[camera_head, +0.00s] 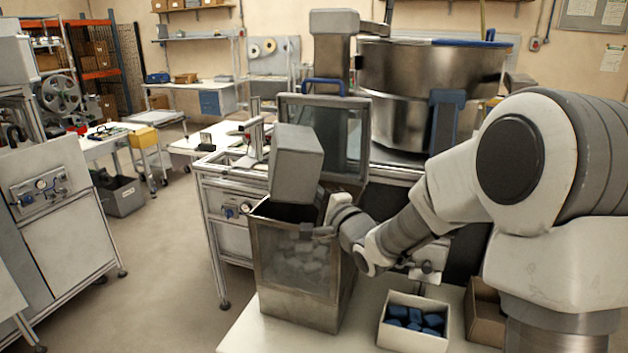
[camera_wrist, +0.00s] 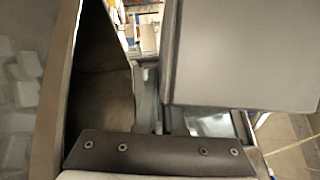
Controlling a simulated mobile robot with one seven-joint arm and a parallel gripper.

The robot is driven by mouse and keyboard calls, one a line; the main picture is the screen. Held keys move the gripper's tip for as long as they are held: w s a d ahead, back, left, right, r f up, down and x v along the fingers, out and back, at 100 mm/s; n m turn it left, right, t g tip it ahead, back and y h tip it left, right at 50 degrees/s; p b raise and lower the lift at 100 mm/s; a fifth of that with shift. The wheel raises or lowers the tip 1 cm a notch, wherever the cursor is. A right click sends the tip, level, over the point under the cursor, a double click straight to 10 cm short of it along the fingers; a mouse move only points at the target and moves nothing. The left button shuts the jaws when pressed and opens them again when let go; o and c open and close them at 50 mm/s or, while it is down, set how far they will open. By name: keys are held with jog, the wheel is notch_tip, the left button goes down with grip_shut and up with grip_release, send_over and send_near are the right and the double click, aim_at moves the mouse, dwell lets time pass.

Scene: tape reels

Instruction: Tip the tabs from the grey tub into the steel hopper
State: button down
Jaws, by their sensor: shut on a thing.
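The grey tub (camera_head: 297,165) is tilted above the open top of the steel hopper (camera_head: 292,311). Its opening is turned away, so I cannot see what is left inside. My gripper (camera_head: 326,196) is at the tub's lower right, shut on the tub. In the wrist view the tub (camera_wrist: 240,55) fills the upper right, and the hopper's wall edge (camera_wrist: 55,95) runs down the left. Pale tabs (camera_head: 306,262) lie in the hopper behind its clear front window; they also show in the wrist view (camera_wrist: 20,100). No tabs are seen falling.
An open box of blue pieces (camera_head: 412,341) stands on the white table (camera_head: 250,332) right of the hopper, with another box (camera_head: 484,315) beside it. A framed clear panel (camera_head: 352,140) and a large steel bowl (camera_head: 430,75) stand behind. Floor at left is free.

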jog(key=a+n+g+p, duration=0.1)
jog(key=n, duration=0.1)
jog(key=a+n+g+h+p, duration=0.1)
jog(key=n, duration=0.1)
jog(key=shift+s+f+n, duration=0.15)
jog(key=shift+n, duration=0.15)
jog(key=shift+d+r+n+h, duration=0.2)
jog(key=shift+n+h, duration=0.1)
jog(key=shift+n, duration=0.3)
jog(key=n, duration=0.1)
jog(key=n+g+h, duration=0.1)
jog(key=n, duration=0.1)
jog(key=shift+r+h, duration=0.3)
jog(key=shift+r, duration=0.05)
jog(key=shift+d+r+n+h+b, duration=0.15)
jog(key=shift+n+h+b, duration=0.45)
jog(key=shift+n+b, duration=0.35)
jog(key=n+h+b, duration=0.1)
jog(key=b, duration=0.2)
jog(key=shift+r, duration=0.2)
jog(key=n+h+b, duration=0.1)
jog(key=b, duration=0.4)
jog(key=r+n+h+b, duration=0.1)
jog(key=n+b, duration=0.1)
jog(key=b, duration=0.3)
jog(key=shift+d+r+n+b, duration=0.1)
jog(key=shift+r+n+b, duration=0.2)
jog(key=shift+b, duration=0.25)
jog(key=shift+r, duration=0.1)
